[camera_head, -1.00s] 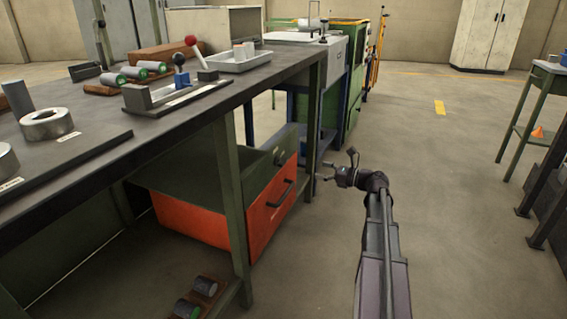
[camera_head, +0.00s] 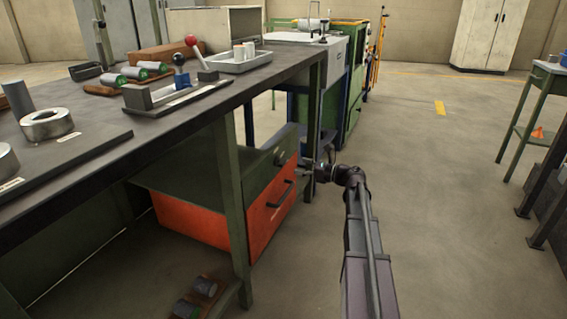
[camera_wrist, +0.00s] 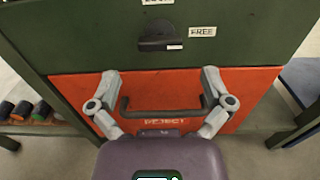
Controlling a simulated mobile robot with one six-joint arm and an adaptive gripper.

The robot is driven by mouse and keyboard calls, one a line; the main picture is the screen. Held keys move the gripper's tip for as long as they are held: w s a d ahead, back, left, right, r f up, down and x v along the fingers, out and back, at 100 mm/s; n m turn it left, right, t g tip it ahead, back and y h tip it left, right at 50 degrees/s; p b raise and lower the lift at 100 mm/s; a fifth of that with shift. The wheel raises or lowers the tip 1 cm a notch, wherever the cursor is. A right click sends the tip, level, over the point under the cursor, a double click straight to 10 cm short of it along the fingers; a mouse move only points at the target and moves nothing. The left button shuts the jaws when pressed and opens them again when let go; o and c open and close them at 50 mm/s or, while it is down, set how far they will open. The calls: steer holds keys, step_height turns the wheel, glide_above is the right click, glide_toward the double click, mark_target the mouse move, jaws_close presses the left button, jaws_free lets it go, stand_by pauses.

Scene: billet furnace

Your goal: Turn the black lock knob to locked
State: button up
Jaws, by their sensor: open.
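The black lock knob (camera_wrist: 158,36) sits on the green panel (camera_wrist: 85,35) above the orange drawer, near the top of the wrist view. Its bar lies about level, with a small white mark at its right end towards the FREE label (camera_wrist: 202,32). A LOCK label (camera_wrist: 157,2) is cut off above it. In the head view the knob (camera_head: 279,158) is small and dark. My gripper (camera_wrist: 160,76) is open and empty, its fingers apart in front of the drawer, below the knob and not touching it. It also shows in the head view (camera_head: 304,170).
The orange REJECT drawer (camera_wrist: 68,88) has a black handle (camera_wrist: 127,105) between my fingers in the picture. A bench leg (camera_head: 230,190) stands left of the drawer and another (camera_head: 313,110) right of it. The bench top (camera_head: 195,120) overhangs. Open floor (camera_head: 450,200) lies to the right.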

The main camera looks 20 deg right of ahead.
mark_target(285, 162)
steer(key=shift+x, duration=3.3)
steer(key=c, duration=1)
